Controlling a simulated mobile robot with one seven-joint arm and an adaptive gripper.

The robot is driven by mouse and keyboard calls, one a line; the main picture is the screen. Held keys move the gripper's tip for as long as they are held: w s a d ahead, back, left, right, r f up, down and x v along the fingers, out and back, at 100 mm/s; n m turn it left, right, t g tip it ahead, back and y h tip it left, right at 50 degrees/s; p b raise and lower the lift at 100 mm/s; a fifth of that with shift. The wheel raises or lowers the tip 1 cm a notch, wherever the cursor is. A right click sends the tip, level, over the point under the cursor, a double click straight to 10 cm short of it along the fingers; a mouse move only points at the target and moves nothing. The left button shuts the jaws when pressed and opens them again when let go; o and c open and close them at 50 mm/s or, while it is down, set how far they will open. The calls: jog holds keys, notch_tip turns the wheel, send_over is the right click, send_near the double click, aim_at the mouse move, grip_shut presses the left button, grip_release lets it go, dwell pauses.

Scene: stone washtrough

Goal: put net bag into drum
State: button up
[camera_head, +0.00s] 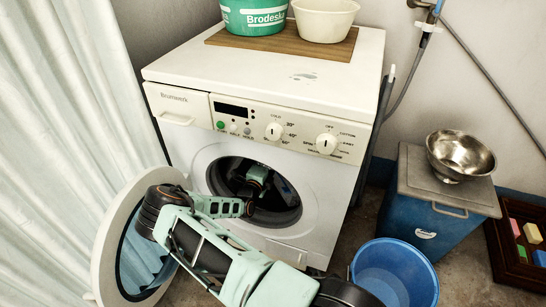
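The washing machine's door (106,262) stands open to the left, and its round drum opening (287,207) faces me. My arm reaches past the door and into the opening. The end of my arm with my gripper (257,180) is inside the dark drum, where a small mint-green part of it shows. The fingers are too dark and small to tell open from shut. I cannot make out the net bag; the drum's inside is mostly dark and partly covered by my arm.
A green tub (254,18) and a cream bowl (325,20) stand on a wooden board on the machine. A blue bucket (420,277) stands at front right, near a blue box (413,223) with a steel bowl (460,157). A white curtain (60,130) hangs at left.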

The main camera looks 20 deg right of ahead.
jog(key=v, duration=1.1)
jog(key=shift+f, duration=0.1)
